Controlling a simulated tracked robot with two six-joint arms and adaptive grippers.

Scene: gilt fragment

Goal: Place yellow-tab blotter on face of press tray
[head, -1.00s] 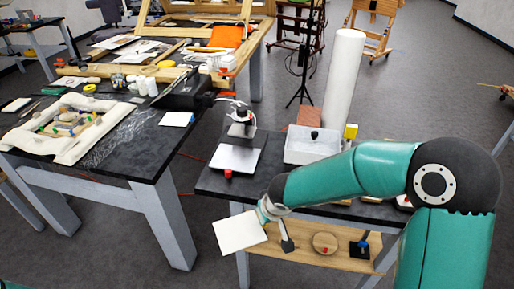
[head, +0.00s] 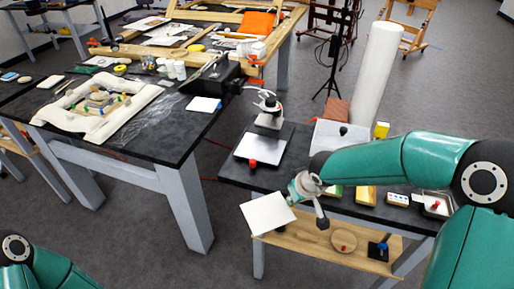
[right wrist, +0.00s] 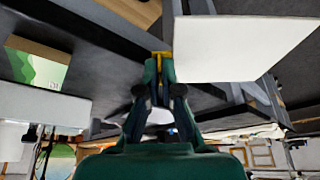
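The blotter is a flat white square card (head: 267,214). It also fills the upper right of the right wrist view (right wrist: 235,45), with its yellow tab (right wrist: 160,57) between my fingertips. My right gripper (head: 293,199) is shut on that tab, and its fingers also show in the right wrist view (right wrist: 158,72). The card hangs tilted in the air before the table's front edge. A white plate with a red knob (head: 258,146) lies behind it on the black table; I cannot tell for certain that it is the press tray. My left gripper is out of view.
A lamp-like device (head: 269,112) stands behind the plate. A white basin (head: 335,137) and tall white roll (head: 377,75) stand to its right. A wooden shelf (head: 295,245) lies below the black tabletop (head: 237,175). The other worktable (head: 160,137) is crowded.

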